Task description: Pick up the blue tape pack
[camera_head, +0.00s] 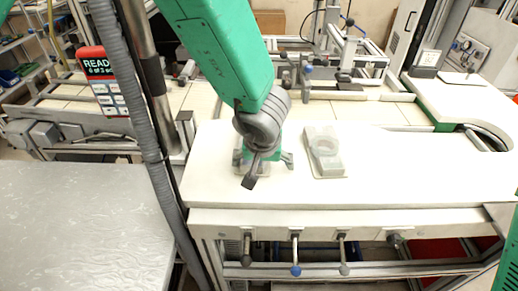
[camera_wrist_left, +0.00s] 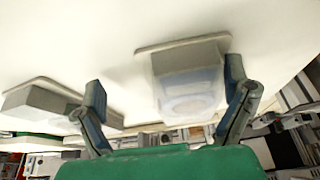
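A translucent pack with a bluish round reel (camera_wrist_left: 187,85) sits on the white table, between my left gripper's fingers in the left wrist view, closer to the right finger. In the head view, my left gripper (camera_head: 266,168) is low over the table and hides most of the pack beneath it; only a pale edge (camera_head: 238,158) shows. The left gripper also shows in the left wrist view (camera_wrist_left: 165,92), its fingers spread apart; I cannot tell whether either touches the pack. A second, pale grey pack (camera_head: 325,155) lies to the right. My right gripper is out of view.
The white table (camera_head: 420,170) is clear to the right of the second pack. Levers hang under its front edge. A ridged grey hose and pole (camera_head: 150,120) stand at the left. Metal rails and fixtures (camera_head: 340,60) lie behind the table.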

